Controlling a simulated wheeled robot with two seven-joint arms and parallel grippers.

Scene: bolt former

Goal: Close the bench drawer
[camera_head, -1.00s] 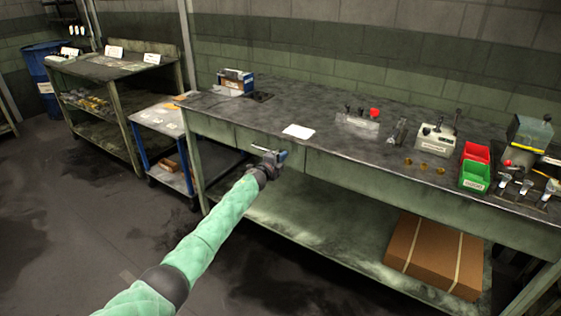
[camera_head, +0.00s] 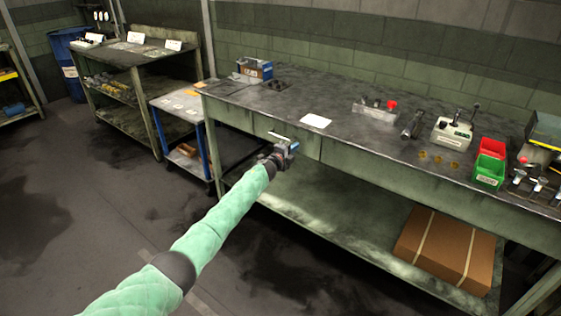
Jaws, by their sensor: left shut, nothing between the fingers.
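The bench drawer (camera_head: 303,144) is in the front of the long workbench, left of its middle. Its front looks about flush with the bench front; a small gap cannot be ruled out. A pale bar handle (camera_head: 279,136) shows on the drawer front. My left gripper (camera_head: 292,148) is shut and empty, in front of the drawer just below and right of the handle. It hides part of the drawer's lower front. I cannot tell whether it touches the drawer. My right gripper is not in view.
The workbench (camera_head: 345,135) carries a white sheet (camera_head: 316,121), a red bin (camera_head: 492,148), a green bin (camera_head: 488,170) and several tools. A cardboard box (camera_head: 445,250) lies on its lower shelf. A blue-legged cart (camera_head: 180,104) stands left of it. Floor in front is clear.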

